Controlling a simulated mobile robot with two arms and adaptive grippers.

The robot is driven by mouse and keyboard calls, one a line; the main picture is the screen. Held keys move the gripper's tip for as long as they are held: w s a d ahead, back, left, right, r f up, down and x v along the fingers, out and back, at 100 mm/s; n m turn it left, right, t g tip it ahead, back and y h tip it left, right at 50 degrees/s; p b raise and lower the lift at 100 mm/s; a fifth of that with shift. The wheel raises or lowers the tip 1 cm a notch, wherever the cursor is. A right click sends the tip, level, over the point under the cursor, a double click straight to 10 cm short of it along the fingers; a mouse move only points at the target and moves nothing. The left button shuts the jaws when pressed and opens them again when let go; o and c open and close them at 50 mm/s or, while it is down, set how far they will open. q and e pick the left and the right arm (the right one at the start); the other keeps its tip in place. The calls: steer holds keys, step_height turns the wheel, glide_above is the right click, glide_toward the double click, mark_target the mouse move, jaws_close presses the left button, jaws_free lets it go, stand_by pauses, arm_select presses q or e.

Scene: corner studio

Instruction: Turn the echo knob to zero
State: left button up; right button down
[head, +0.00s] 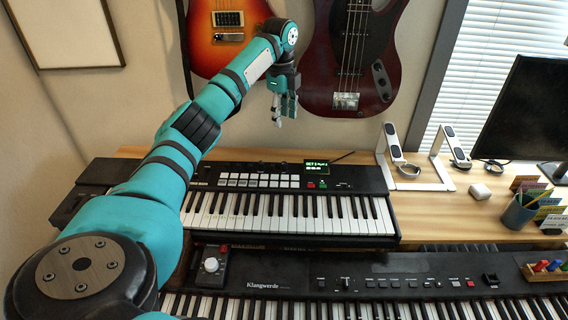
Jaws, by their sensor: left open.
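No label reading "echo" is legible, so I cannot tell for sure which knob it is. A small dark box with a white round knob (211,265) and a red spot sits at the left end of the lower keyboard (400,268). My left gripper (284,116) is open and empty, fingers pointing down, in front of the wall above and behind the upper keyboard. It is well apart from the white knob.
Two guitars hang on the wall, a sunburst one (205,45) and a dark red one (386,62). A white stand (430,184), a pencil cup (515,215) and a monitor (525,110) stand at the right. The wooden desk (450,212) has bare room there. My left arm covers the left side.

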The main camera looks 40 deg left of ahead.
arm_select(q)
steer(key=m, duration=0.1)
steer(key=p, duration=0.1)
glide_toward(284, 163)
steer(key=shift+m, duration=0.3)
steer(key=f, duration=0.9)
steer(key=shift+w+f, duration=0.1)
steer(key=shift+w, duration=0.15)
steer(key=shift+c, duration=0.2)
jaws_close()
steer(key=shift+d+r+n+p, duration=0.1)
steer(key=shift+r+n+p, duration=0.1)
steer(key=shift+n+p, duration=0.4)
steer(key=shift+f, duration=0.15)
